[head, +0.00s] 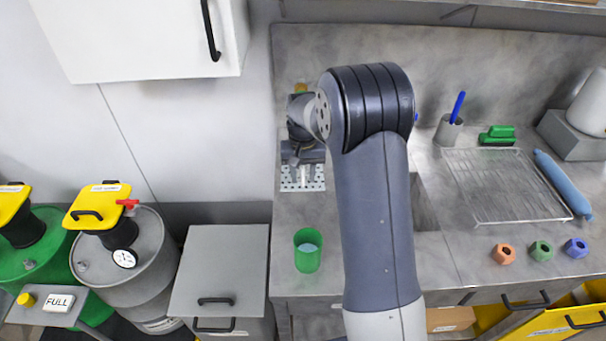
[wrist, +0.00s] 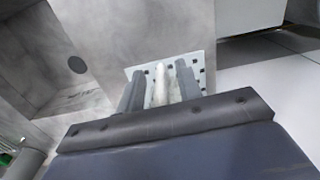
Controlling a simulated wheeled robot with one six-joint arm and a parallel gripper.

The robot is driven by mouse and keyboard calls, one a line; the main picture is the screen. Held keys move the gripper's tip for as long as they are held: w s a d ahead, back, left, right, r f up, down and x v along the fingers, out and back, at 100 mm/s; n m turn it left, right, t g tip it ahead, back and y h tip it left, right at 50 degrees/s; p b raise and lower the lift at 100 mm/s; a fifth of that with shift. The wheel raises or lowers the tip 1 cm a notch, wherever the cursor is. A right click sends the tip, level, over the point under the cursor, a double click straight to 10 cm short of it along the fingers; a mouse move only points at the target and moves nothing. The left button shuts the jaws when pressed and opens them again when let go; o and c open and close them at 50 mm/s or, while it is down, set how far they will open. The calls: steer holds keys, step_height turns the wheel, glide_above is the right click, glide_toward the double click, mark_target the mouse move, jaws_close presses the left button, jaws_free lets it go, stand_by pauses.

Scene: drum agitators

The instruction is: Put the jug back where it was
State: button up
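My gripper (head: 304,180) points down over a perforated plate (head: 288,184) on the counter. In the wrist view its two grey fingers (wrist: 160,76) stand apart, with a slim white upright piece (wrist: 161,88) between them and small gaps at both sides. I cannot tell whether that piece belongs to the plate or to something else. A green cup-like vessel (head: 307,258) with pale contents stands upright on the counter in front of the plate, apart from my gripper. A pale, jug-like vessel (head: 592,104) sits on a grey block at the far right, cut off by the picture edge. Which is the jug is unclear.
A sink (head: 424,205) lies right of my arm, partly hidden. Further right are a wire rack (head: 505,185), a blue roller (head: 562,183) and several small coloured blocks. Drums (head: 140,265) stand at left. A white cabinet (head: 140,40) hangs at upper left. Counter around the green vessel is clear.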

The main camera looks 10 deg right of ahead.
step_height(320, 180, up, 12)
steer(key=shift+f+b, duration=0.1)
steer(key=shift+b, duration=0.5)
step_height(320, 180, down, 13)
steer(key=shift+r+p, duration=0.15)
steer(key=shift+p, duration=0.35)
step_height(320, 180, up, 3)
steer(key=shift+f+b, duration=0.1)
steer(key=shift+b, duration=0.25)
steer(key=shift+a+r, duration=0.25)
steer(key=shift+r, duration=0.5)
steer(key=shift+f, duration=0.1)
